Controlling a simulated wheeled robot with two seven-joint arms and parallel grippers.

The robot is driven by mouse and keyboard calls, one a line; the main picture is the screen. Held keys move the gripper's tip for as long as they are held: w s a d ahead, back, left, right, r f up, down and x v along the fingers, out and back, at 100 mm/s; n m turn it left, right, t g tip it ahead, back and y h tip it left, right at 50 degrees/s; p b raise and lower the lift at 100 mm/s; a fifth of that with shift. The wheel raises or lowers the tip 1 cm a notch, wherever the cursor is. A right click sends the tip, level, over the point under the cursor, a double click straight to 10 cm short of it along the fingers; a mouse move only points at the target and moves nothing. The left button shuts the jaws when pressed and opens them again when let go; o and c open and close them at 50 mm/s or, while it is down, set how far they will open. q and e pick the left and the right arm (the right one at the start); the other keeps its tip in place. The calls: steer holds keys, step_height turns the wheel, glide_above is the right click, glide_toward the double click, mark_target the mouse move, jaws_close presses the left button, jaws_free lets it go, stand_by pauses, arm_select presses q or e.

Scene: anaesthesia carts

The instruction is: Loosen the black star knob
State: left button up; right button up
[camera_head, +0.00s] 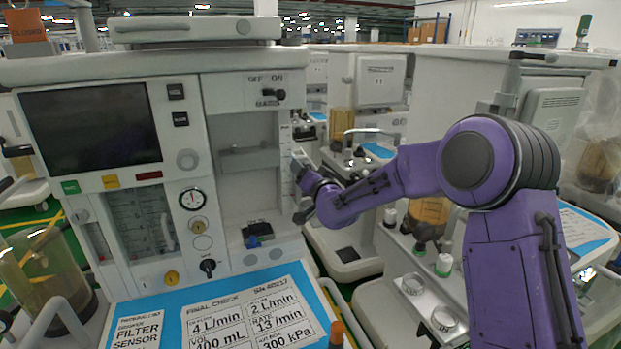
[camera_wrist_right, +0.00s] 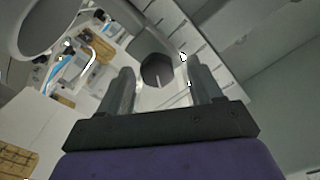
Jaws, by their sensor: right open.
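A dark, many-sided knob (camera_wrist_right: 157,70) with a thin light line on its face shows in the right wrist view. I take it to be the black star knob. My right gripper (camera_wrist_right: 160,77) is open, with one finger on each side of the knob in the picture and a visible gap to both. I cannot tell how far ahead of the fingertips the knob is. In the head view my right gripper (camera_head: 302,192) is beside the right edge of the near cart (camera_head: 238,185), and I cannot make out the knob there. My left gripper is not in view.
The near cart's panel has a dark screen (camera_head: 92,125), a gauge (camera_head: 192,199), an off/on switch (camera_head: 270,95) and a small black knob (camera_head: 208,266). A blue-edged sheet (camera_head: 225,320) lies on its shelf. Another cart with an amber canister (camera_head: 428,215) stands at right.

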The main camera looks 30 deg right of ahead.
steer(key=b+v, duration=0.1)
steer(key=v, duration=0.8)
steer(key=shift+s+a, duration=0.15)
steer(key=shift+s, duration=0.2)
